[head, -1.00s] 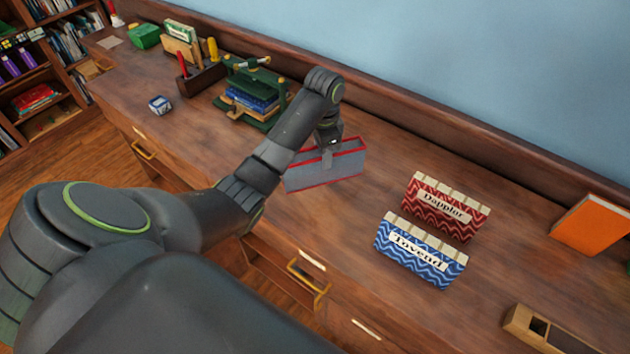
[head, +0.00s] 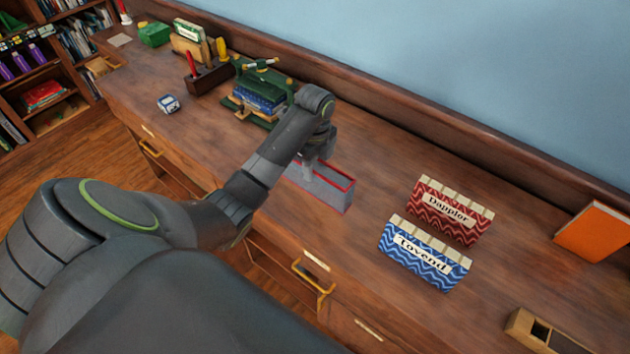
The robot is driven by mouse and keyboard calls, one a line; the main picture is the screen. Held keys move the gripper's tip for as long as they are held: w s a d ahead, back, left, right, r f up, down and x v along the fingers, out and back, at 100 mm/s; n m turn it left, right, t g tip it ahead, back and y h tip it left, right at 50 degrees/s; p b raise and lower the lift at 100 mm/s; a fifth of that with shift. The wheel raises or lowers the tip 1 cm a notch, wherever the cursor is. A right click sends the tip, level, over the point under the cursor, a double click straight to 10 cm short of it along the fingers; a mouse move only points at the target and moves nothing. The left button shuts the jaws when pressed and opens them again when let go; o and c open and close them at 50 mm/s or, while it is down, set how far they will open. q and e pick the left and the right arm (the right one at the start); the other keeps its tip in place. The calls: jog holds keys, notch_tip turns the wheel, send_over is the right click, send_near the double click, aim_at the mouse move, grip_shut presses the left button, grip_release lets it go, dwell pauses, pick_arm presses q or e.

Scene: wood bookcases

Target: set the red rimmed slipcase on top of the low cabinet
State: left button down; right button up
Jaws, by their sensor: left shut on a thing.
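The red rimmed slipcase (head: 330,190) is a grey open-topped box with a red edge. It is at the wooden cabinet top (head: 300,245), near the middle of the head view. My left gripper (head: 310,165) is shut on the slipcase at its left part, from above. My forearm and wrist hide part of the slipcase's far left end. I cannot tell whether its underside touches the wood. My right gripper is not in view.
A red patterned box (head: 450,212) and a blue patterned box (head: 425,254) stand to the right. An orange book (head: 592,232) and a wooden block (head: 540,332) are farther right. A green press (head: 262,95) and tool holder (head: 208,76) stand behind left.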

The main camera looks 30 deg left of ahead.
pick_arm(q)
notch_tip(320, 180, down, 5)
jog(key=shift+r+p, duration=0.1)
jog(key=shift+p, duration=0.3)
jog(key=shift+f, duration=0.35)
jog(key=shift+f, duration=0.1)
jog(key=c, duration=0.9)
grip_release()
jog(key=shift+o, duration=0.2)
notch_tip(320, 180, up, 7)
jog(key=b, duration=0.2)
notch_tip(320, 180, up, 5)
jog(key=p, duration=0.5)
send_over(315, 180)
jog(key=w+a, duration=0.2)
jog(key=shift+w+d, duration=0.15)
jog(key=shift+d, duration=0.05)
